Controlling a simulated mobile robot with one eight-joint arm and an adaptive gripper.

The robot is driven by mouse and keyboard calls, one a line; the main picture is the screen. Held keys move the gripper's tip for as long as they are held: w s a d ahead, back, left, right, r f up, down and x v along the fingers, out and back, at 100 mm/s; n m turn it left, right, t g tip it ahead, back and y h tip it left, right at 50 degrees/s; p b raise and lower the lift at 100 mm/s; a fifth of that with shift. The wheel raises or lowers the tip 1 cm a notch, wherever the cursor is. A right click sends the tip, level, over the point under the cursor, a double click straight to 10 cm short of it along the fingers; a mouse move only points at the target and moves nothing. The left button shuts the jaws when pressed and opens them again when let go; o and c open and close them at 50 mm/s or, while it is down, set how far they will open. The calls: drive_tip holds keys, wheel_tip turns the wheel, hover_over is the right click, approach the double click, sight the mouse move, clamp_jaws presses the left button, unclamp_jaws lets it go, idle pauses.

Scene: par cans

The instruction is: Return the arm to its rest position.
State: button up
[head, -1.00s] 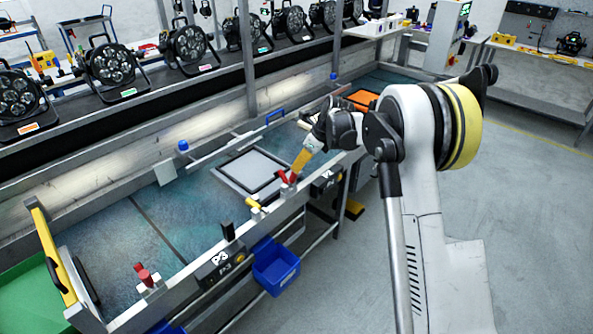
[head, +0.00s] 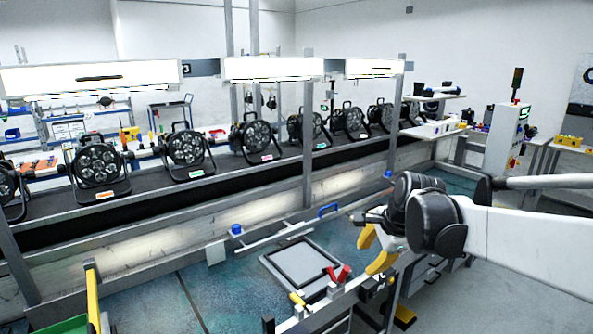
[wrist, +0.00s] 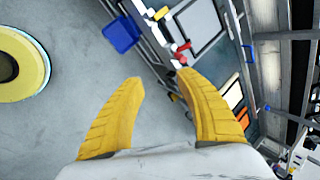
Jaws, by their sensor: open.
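My gripper (head: 374,250) has two yellow fingers and hangs at the right of the workbench's front edge in the head view. In the wrist view, my gripper (wrist: 160,80) shows its fingers spread apart with nothing between them. My white arm reaches in from the right side of the head view, with dark joints near the gripper.
A workbench (head: 230,290) with a square grey plate (head: 302,268) and red clamp handles (head: 339,275) lies below and left of my gripper. Several par cans (head: 186,148) stand on a dark conveyor behind. A blue bin (wrist: 121,34) hangs at the bench front. Grey floor is open at right.

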drive_tip(key=s+f+n+t+h, duration=0.2)
drive_tip(key=s+n, duration=1.3)
drive_tip(key=s, duration=1.1)
drive_tip(key=shift+d+n, duration=0.3)
drive_tip(key=shift+d, duration=0.1)
